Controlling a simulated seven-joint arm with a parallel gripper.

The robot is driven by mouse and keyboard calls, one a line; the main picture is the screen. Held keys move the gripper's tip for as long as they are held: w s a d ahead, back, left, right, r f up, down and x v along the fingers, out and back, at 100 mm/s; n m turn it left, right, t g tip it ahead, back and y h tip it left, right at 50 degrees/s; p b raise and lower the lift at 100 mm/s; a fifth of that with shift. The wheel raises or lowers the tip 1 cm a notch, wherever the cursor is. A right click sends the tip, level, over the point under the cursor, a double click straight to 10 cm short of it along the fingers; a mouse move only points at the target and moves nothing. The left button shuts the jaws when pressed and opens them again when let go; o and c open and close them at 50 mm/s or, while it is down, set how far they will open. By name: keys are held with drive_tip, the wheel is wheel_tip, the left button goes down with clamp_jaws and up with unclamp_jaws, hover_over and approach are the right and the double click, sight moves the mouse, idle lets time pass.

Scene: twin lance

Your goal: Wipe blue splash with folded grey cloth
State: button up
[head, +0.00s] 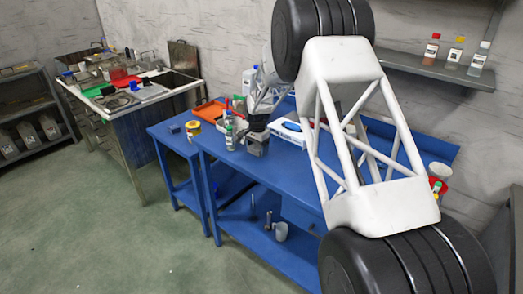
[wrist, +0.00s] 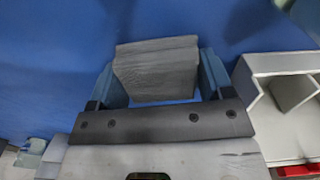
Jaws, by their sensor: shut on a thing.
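The folded grey cloth (wrist: 155,68) is between the two blue-grey fingers of my gripper (wrist: 158,82) in the wrist view. The gripper is shut on it, with the cloth's layered edge at the far side. In the head view my gripper (head: 257,140) is low over the blue workbench (head: 245,175), toward its back left part. Whether the cloth touches the bench top is hard to tell. I cannot make out a blue splash in either view; the wrist view shows blue surface with darker patches that may be shadow.
A white divided tray or box (wrist: 285,85) is close on the right in the wrist view. The front bench top is clear.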

sight(275, 161)
drive_tip(key=shift+s+d, duration=3.4)
drive_tip(key=shift+s, duration=0.05)
wheel_tip(275, 161, up, 8)
